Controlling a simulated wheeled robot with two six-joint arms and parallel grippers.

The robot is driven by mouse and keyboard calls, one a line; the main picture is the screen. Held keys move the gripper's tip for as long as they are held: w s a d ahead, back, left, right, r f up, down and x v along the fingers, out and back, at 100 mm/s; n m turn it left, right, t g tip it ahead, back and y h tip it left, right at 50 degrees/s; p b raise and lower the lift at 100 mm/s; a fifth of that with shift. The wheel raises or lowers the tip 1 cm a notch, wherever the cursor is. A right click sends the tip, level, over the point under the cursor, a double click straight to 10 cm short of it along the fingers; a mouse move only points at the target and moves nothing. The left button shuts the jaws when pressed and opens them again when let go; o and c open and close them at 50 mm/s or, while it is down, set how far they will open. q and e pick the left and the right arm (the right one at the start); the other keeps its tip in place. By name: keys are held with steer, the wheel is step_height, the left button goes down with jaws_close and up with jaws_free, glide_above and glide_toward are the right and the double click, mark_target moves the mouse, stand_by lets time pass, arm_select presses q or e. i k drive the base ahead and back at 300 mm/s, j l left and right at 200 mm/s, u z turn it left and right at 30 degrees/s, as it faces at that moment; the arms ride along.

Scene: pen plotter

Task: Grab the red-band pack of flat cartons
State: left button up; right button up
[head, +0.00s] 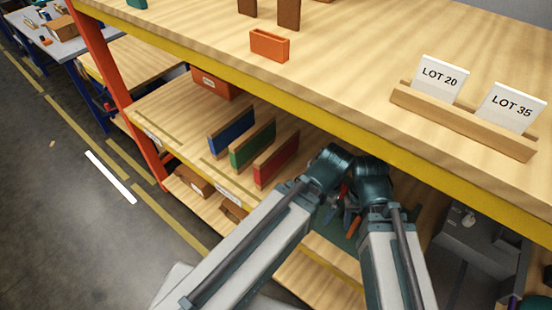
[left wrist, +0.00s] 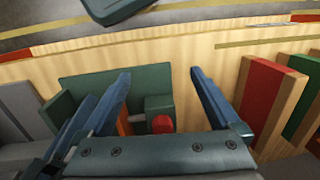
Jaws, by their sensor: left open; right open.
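The red-band pack of flat cartons (head: 276,158) stands upright on the middle shelf, at the right end of a row of three packs. It also shows in the left wrist view (left wrist: 268,95), to the right of my left gripper (left wrist: 161,72). The left gripper is open, with both fingers apart from the pack and no carton between them. My right gripper (head: 350,208) is open beside the left wrist, to the right of the red pack. The arms partly hide both grippers in the head view.
The green pack (head: 253,144) and blue pack (head: 231,131) stand left of the red one. A green holder (left wrist: 85,92) with an orange item and a red-ended item lies below my left fingers. The upper board's yellow edge (head: 330,119) overhangs the shelf.

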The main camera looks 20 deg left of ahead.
mark_target(269, 164)
steer(key=j, duration=0.65)
steer(key=k+j, duration=0.1)
steer(key=j, duration=0.5)
